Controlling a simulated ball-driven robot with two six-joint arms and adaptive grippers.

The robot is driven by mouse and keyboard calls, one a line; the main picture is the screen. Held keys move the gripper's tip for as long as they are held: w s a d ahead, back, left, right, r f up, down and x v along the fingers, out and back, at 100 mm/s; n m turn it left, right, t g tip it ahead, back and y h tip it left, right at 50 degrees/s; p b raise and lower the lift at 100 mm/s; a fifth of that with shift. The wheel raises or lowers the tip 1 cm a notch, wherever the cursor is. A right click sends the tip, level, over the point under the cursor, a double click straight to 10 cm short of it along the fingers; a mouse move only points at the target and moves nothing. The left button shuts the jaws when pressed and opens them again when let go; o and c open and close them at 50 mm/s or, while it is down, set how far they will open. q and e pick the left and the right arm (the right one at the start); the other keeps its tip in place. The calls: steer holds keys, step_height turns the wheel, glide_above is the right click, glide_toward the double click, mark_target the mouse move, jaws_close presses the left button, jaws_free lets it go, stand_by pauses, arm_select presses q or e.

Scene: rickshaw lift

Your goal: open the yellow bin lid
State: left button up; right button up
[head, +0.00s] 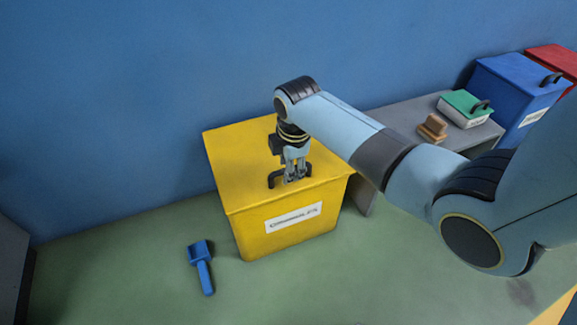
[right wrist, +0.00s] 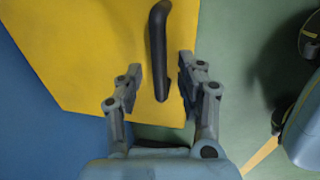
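The yellow bin (head: 285,237) stands on the green floor against the blue wall, with a white label on its front. Its yellow lid (head: 235,165) lies flat and closed on top. A black handle (head: 275,180) sits near the lid's front edge; it also shows in the right wrist view (right wrist: 158,45). My right gripper (head: 294,178) is over the lid at the handle, pointing down. In the right wrist view its fingers (right wrist: 158,80) are apart on either side of the handle, with gaps between them and it. My left gripper is not in view.
A blue scoop (head: 203,268) lies on the floor left of the bin. A grey bench (head: 400,115) at the right holds a brown brush (head: 433,127) and a green-lidded box (head: 463,108). Blue (head: 512,95) and red (head: 556,60) bins stand beyond.

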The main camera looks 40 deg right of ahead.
jaws_close()
stand_by(0.3)
